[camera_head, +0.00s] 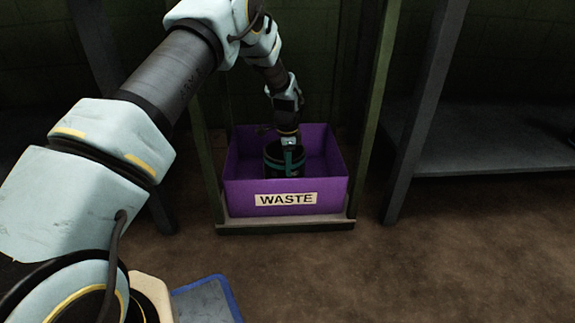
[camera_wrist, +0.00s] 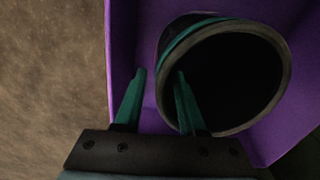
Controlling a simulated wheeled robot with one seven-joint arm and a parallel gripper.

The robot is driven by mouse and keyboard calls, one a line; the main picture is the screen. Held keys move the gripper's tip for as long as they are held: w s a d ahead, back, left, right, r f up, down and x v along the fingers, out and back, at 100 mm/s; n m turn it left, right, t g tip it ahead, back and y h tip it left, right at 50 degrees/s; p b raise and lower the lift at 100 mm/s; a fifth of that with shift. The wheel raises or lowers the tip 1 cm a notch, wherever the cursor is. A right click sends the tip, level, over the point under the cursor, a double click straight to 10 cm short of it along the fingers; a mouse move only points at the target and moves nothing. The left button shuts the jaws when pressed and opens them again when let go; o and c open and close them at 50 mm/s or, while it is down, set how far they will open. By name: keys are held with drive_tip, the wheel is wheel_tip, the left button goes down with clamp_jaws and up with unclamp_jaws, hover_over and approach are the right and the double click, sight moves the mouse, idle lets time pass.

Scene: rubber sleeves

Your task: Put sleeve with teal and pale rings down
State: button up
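The sleeve (camera_head: 271,163) is a dark, hollow cylinder with a teal band, standing inside the purple waste box (camera_head: 235,186). In the wrist view the sleeve (camera_wrist: 275,88) shows its round open mouth with a greyish rim and a teal ring near it; a pale ring is not clear. My gripper (camera_wrist: 160,74) has two teal fingers spread apart, one inside the sleeve's mouth and one outside its wall. A gap shows between the outer finger and the wall. In the head view my gripper (camera_head: 291,160) reaches down into the box at the sleeve.
The box bears a WASTE label (camera_head: 286,199) and stands on a low shelf between green posts. A grey shelf (camera_head: 490,150) is at the right. A blue-edged tray (camera_head: 205,302) lies at the bottom, near my base. The brown floor at right is clear.

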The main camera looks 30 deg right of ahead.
wheel_tip(320, 180, up, 8)
drive_tip(key=p, duration=0.3)
drive_tip(key=shift+f, duration=0.1)
idle(0.6)
